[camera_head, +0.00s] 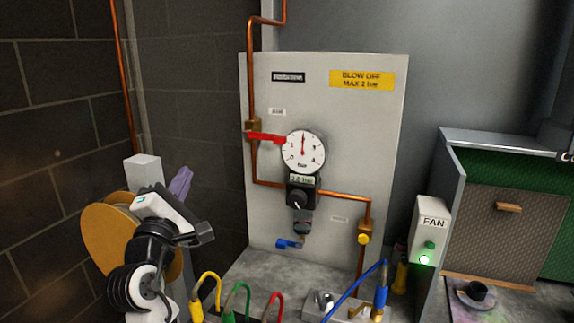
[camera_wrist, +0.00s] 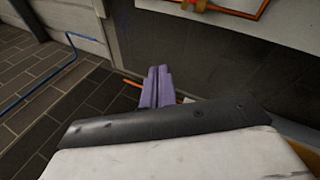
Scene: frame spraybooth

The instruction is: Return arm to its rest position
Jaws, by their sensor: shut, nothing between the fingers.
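My gripper (camera_head: 184,173) is at the left in the head view, raised in front of the dark block wall. Its purple fingers point up and lie close together, with nothing between them. In the wrist view the fingers (camera_wrist: 158,72) also show side by side and empty, beyond a dark edge of my wrist. My white and black arm is bent below them, at the lower left of the head view. The fingers appear apart from the panel and the wall. My arm hides part of a round tan disc (camera_head: 103,240).
A grey panel (camera_head: 345,115) carries a gauge (camera_head: 303,152), a red-handled valve (camera_head: 266,138) and copper pipes. Below are colored hoses and a blue-handled tool (camera_head: 381,292). A fan box (camera_head: 428,232) with a lit green lamp is at right, beside a booth (camera_head: 510,150).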

